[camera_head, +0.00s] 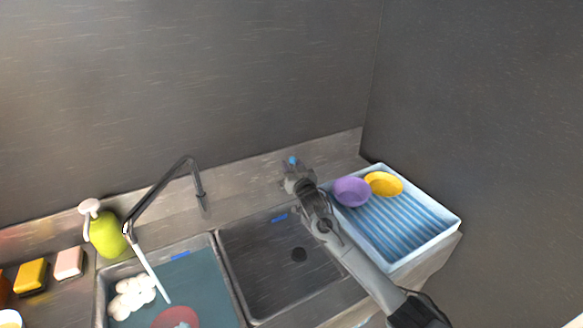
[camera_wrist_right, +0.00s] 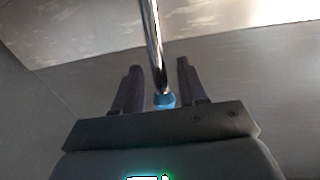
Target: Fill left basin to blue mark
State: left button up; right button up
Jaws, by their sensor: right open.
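The left basin (camera_head: 222,262) holds teal water (camera_head: 207,284). The blue mark (camera_head: 180,255) shows on its back wall, close above the water's edge. The dark faucet (camera_head: 163,198) arches over the basin, and a pale straight stream (camera_head: 150,270), apparently running water, drops from its tip. My right gripper (camera_head: 294,170) is up behind the right basin, beside a small blue tip. In the right wrist view my open right gripper (camera_wrist_right: 157,88) has a chrome bar (camera_wrist_right: 153,45) with a blue end (camera_wrist_right: 165,100) between its fingers; contact is unclear. My left gripper is out of view.
White foam (camera_head: 130,296) and a red dish (camera_head: 176,318) are in the left basin. The right basin (camera_head: 262,255) looks empty. A blue ribbed tray (camera_head: 437,235) holds a purple bowl (camera_head: 351,191) and a yellow bowl (camera_head: 384,184). A green soap bottle (camera_head: 106,236) and sponges (camera_head: 68,262) stand left.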

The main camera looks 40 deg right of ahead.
jog(key=shift+w+d, duration=0.2)
jog(key=shift+w, duration=0.3)
grip_shut()
